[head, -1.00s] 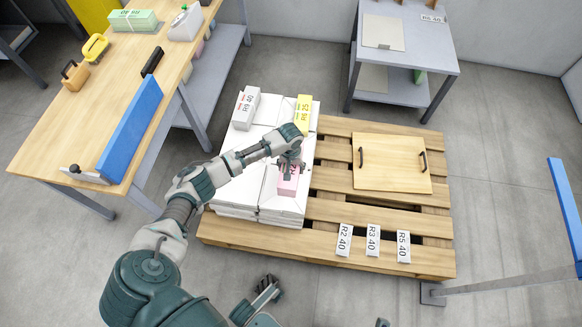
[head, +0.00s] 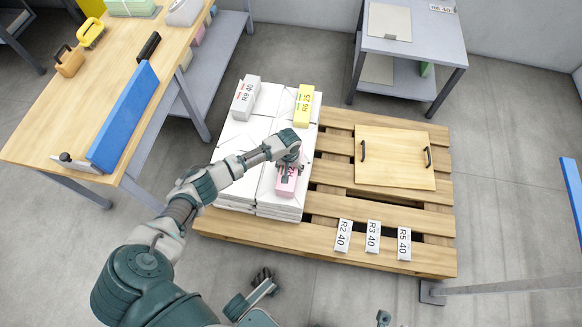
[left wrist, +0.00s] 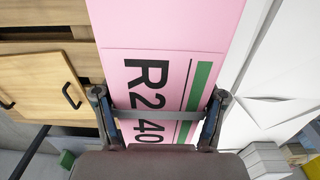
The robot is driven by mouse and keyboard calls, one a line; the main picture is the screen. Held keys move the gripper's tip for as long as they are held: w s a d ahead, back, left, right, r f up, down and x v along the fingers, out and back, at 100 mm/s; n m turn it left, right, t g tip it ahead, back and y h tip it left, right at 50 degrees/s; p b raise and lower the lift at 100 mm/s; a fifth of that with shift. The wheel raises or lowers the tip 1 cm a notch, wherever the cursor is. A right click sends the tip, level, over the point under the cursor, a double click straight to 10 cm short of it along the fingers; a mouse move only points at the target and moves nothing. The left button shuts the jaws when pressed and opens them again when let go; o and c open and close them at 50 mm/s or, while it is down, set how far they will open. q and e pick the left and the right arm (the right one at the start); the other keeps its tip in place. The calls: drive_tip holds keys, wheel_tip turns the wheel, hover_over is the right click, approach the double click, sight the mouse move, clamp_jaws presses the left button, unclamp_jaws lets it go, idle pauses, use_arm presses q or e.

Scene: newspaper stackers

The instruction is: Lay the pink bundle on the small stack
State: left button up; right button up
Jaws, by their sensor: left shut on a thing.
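The pink bundle (head: 285,187) is over the front right part of the white stack (head: 235,137) on the pallet. I cannot tell whether it touches the stack top. My left gripper (head: 289,168) is shut on it from above. In the left wrist view the gripper (left wrist: 160,118) has its fingers at both sides of the pink bundle (left wrist: 175,25), with a grey band across it; a green stripe and "R2 40" show. The gripper and arm hide part of the bundle in the head view. No stack stands out clearly as the small one.
A grey bundle (head: 246,98) and a yellow bundle (head: 304,105) lie on the white stack's far end. A wooden board with two handles (head: 395,160) and several white label cards (head: 373,236) lie on the pallet (head: 330,205). A workbench (head: 75,115) stands left, a grey table (head: 410,52) behind.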

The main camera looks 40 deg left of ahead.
use_arm(q)
drive_tip(key=shift+w+f, duration=0.1)
drive_tip(key=shift+f, duration=0.2)
idle(0.6)
drive_tip(key=o, duration=1.9)
drive_tip(key=shift+f, duration=0.15)
wheel_tip(320, 180, up, 12)
